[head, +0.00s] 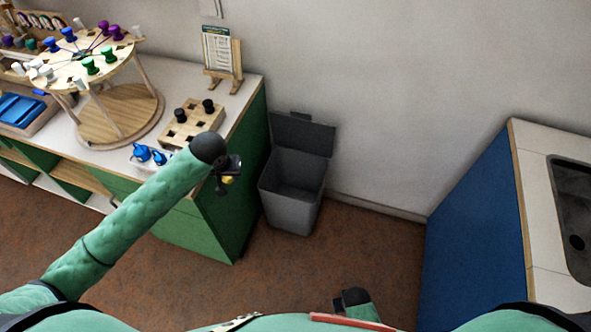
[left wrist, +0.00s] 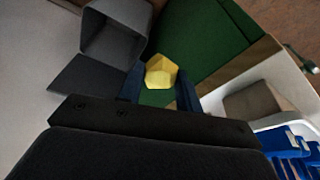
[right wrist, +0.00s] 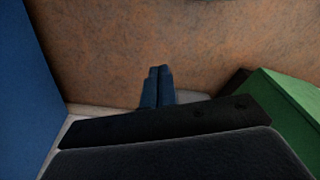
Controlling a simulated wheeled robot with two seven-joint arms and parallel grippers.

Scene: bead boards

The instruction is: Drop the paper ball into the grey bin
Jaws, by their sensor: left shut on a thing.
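The yellow paper ball (left wrist: 161,72) is held between the fingers of my left gripper (left wrist: 160,85). In the head view the left gripper (head: 228,180) is above the front right part of the green cabinet, left of the bin, with a bit of the yellow ball (head: 228,180) showing. The grey bin (head: 290,205) stands on the floor beside the cabinet, its lid (head: 302,135) tipped up against the wall and its inside visible. The bin also shows in the left wrist view (left wrist: 112,45). My right gripper (right wrist: 157,85) is shut and empty, low over the floor.
The green cabinet's worktop (head: 235,85) holds a wooden block with black knobs (head: 192,124), blue pieces (head: 148,155), a round bead stand (head: 120,110) and a card on an easel (head: 222,60). A blue cabinet with a sink (head: 475,220) stands right. Floor between is clear.

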